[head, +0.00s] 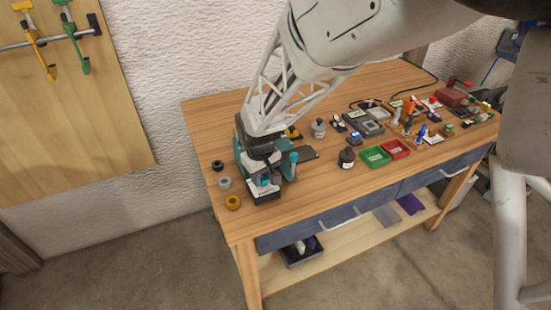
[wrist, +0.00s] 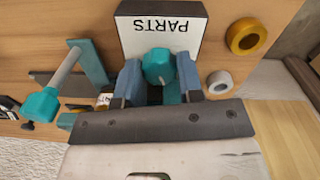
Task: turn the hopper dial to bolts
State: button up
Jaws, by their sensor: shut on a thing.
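The hopper unit, teal and dark, stands near the left end of the workbench (head: 330,180), with a white sign (wrist: 160,35) reading PARTS, upside down in the wrist view. A teal faceted knob (wrist: 157,65), which looks like the hopper dial, sits in front of the sign. My gripper (wrist: 159,82) has its two blue-grey fingers on either side of this knob and is shut on it. A second teal knob on a pale rod (wrist: 42,104) stands beside it, apart from my fingers. The dial's setting and any bolts mark are not readable.
A yellow ring (head: 233,202), a grey ring (head: 225,183) and a black ring (head: 217,165) lie left of the unit. A dark jar (head: 347,158), a green tray (head: 375,157) and a red tray (head: 397,149) stand to the right. Bare wood lies along the front.

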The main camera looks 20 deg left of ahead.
aim_at(263, 178)
jog(key=n, duration=0.5)
jog(key=shift+n, duration=0.4)
jog(key=o, duration=0.9)
jog(key=shift+r, duration=0.15)
jog(key=shift+s+r, duration=0.15)
jog(key=shift+r, duration=3.65)
jog(key=shift+d, duration=0.15)
